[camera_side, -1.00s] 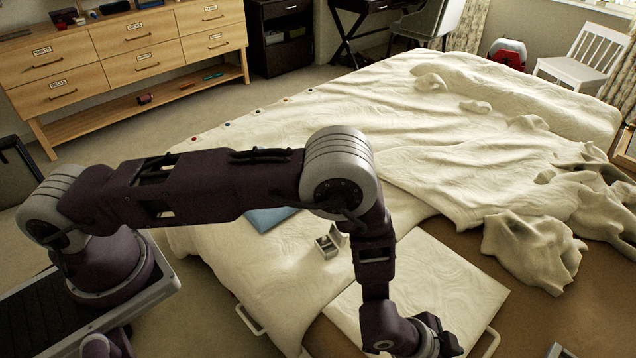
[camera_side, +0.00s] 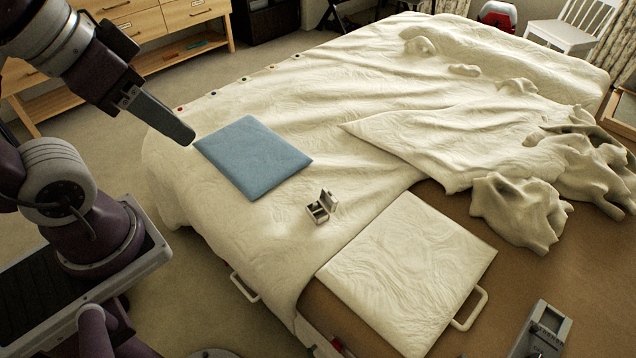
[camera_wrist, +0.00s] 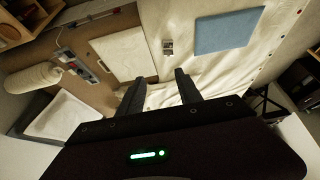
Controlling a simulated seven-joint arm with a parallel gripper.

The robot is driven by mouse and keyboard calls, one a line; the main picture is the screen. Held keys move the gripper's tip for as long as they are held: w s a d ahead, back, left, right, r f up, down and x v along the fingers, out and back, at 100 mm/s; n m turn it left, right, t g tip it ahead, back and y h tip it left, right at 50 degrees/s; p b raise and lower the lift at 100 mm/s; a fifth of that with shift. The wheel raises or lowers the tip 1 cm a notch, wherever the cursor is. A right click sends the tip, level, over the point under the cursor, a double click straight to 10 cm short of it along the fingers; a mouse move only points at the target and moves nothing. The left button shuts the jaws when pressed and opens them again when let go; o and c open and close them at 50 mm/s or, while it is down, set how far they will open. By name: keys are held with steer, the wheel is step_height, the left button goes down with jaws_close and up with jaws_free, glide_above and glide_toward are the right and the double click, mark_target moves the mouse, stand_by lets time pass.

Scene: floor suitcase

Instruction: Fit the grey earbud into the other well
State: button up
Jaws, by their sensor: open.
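A small grey case (camera_side: 318,212) with its lid standing open lies on the cream bedspread. It also shows, tiny, in the wrist view (camera_wrist: 168,48). Its wells and any grey earbud are too small to make out. My gripper (camera_side: 188,140) is at the upper left of the side view, raised and well away from the case. In the wrist view its two dark fingers (camera_wrist: 156,84) stand apart with nothing seen between them.
A blue flat pad (camera_side: 252,158) lies left of the case. A cream-topped panel with handles (camera_side: 410,270) lies right of it. A grey device (camera_side: 543,330) is at the lower right. Rumpled bedding (camera_side: 520,210) lies at the right. The bedspread around the case is clear.

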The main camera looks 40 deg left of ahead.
steer(key=shift+w, duration=0.15)
